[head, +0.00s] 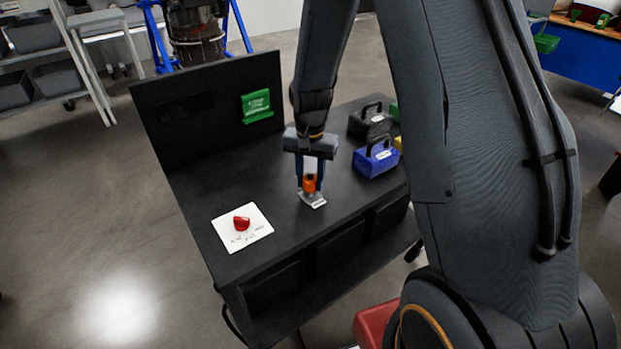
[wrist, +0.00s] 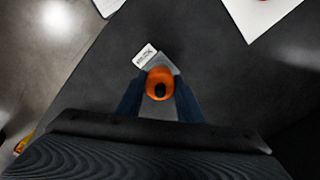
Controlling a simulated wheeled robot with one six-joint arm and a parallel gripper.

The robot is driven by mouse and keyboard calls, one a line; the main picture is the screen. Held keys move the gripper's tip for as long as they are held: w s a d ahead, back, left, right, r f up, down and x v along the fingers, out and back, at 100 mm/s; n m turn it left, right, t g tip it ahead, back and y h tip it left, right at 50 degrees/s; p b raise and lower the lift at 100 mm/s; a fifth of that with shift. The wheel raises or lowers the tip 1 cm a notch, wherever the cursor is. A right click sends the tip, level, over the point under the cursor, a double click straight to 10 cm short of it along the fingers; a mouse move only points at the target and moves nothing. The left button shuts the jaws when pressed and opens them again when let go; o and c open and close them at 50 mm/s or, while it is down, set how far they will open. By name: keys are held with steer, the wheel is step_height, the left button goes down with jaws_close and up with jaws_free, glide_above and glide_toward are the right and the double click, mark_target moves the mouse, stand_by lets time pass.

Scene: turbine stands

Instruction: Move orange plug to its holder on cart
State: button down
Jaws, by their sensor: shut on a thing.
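The orange plug (head: 310,183) is at the middle of the black cart top, directly over a small grey holder with a white label (head: 313,200). In the wrist view the plug (wrist: 160,80) shows from above as an orange round with a dark centre. My gripper (head: 311,180) points down with its blue fingers shut on the plug, one on each side. The holder's labelled plate (wrist: 146,55) juts out beside the plug in the wrist view. I cannot tell whether the plug is seated in the holder or just above it.
A white card (head: 243,240) with a red part (head: 242,223) lies on the cart (head: 205,190) to the left. Blue (head: 376,158) and black (head: 370,120) handled boxes stand at the right. A back panel with a green holder (head: 257,105) rises behind.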

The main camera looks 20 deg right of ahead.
mark_target(310, 178)
steer(key=shift+s+f, duration=0.3)
steer(key=shift+f, duration=0.2)
steer(key=c, duration=1.5)
jaws_free()
steer(key=o, duration=0.3)
steer(key=shift+w, duration=0.2)
steer(key=shift+o, duration=0.2)
steer(key=shift+r, duration=0.1)
steer(key=shift+o, duration=0.8)
steer(key=shift+r, duration=0.15)
steer(key=shift+r+p, duration=2.55)
steer(key=shift+r, duration=0.95)
